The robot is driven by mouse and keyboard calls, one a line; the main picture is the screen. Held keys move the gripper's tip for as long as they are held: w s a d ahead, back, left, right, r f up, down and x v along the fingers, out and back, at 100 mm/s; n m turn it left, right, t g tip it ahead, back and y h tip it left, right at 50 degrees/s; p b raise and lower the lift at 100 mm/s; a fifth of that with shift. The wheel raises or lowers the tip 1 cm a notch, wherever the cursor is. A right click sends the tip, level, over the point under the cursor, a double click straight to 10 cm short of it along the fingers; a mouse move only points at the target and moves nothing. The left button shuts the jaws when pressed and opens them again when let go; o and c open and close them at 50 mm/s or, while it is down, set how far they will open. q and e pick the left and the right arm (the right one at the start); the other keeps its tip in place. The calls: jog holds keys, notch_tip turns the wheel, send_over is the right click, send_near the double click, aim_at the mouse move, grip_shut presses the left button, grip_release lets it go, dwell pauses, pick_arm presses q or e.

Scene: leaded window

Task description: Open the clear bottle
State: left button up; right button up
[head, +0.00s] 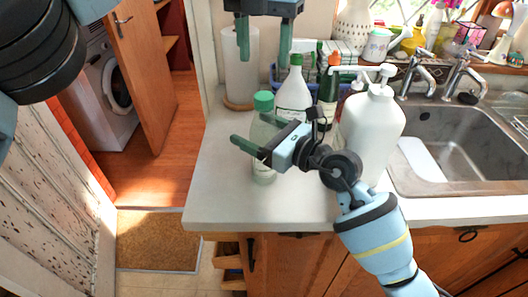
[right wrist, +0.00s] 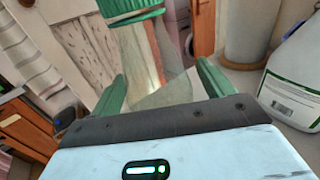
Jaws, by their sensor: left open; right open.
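The clear bottle (head: 264,171) with a green cap (head: 264,101) stands upright on the counter, left of the large white pump bottle. My right gripper (head: 252,131) is open at the height of its upper body, its green fingers on either side of it. In the right wrist view the green cap (right wrist: 135,11) shows at the top edge and the see-through body (right wrist: 163,95) lies between the spread fingers (right wrist: 163,88). Whether a finger touches it, I cannot tell. My left gripper (head: 264,42) is open and empty, pointing down, above and behind the cap in the picture.
A white bottle with a green cap (head: 293,95), a dark green bottle (head: 328,95) and a large white pump bottle (head: 373,130) stand close by. A paper roll (head: 240,65) is behind. The sink (head: 450,150) is at right. The counter's front left (head: 225,195) is clear.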

grip_shut()
dwell(0.6)
